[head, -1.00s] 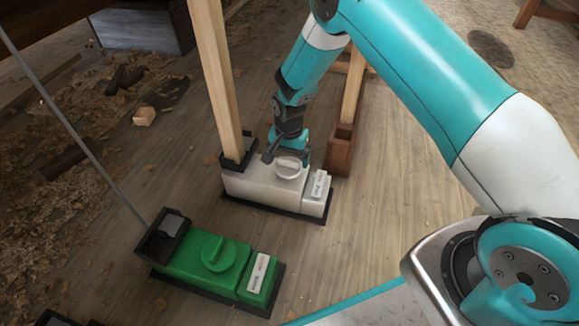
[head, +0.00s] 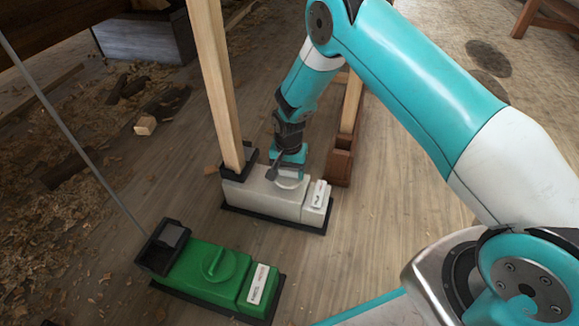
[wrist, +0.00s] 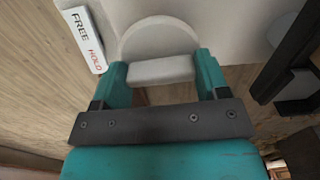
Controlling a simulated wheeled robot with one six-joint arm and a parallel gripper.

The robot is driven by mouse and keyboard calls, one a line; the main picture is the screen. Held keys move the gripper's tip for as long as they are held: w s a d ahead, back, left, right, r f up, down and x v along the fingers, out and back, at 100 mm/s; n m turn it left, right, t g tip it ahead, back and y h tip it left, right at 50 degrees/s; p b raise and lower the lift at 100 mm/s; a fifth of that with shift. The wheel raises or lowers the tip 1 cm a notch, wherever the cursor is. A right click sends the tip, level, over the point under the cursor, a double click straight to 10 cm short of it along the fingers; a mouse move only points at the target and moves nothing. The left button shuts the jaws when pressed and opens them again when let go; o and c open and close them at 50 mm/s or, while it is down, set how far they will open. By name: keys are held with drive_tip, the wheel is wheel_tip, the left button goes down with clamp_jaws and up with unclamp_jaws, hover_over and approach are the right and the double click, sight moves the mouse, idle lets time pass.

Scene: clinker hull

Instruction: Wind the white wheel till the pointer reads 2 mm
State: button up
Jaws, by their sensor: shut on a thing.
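The white wheel (wrist: 160,40) is a round knob with a raised grip bar on top of the white box (head: 258,197). My gripper (wrist: 161,80) is over it, with its teal fingers on either end of the bar, shut on it. In the head view my gripper (head: 287,172) hides most of the wheel. A label reading FREE and HOLD (wrist: 83,40) lies at one side of the box in the wrist view. No pointer or scale can be read in these frames.
A green box (head: 205,270) with its own knob stands in front to the left. A wooden post (head: 219,90) rises from the white box's black socket. A brown wooden block (head: 340,167) stands right behind it. Shavings cover the floor at left.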

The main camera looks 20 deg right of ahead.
sight(289, 170)
drive_tip(key=shift+d+r+n+p, duration=0.1)
drive_tip(key=shift+r+n+p, duration=0.15)
drive_tip(key=shift+n+p, duration=0.8)
drive_tip(key=shift+f+n, duration=0.25)
drive_tip(key=shift+n, duration=0.4)
drive_tip(key=o, duration=0.9)
drive_tip(key=shift+o, duration=0.2)
wheel_tip(289, 170, up, 17)
drive_tip(key=p, duration=0.8)
drive_tip(key=shift+r+p, duration=0.2)
drive_tip(key=shift+p, duration=0.2)
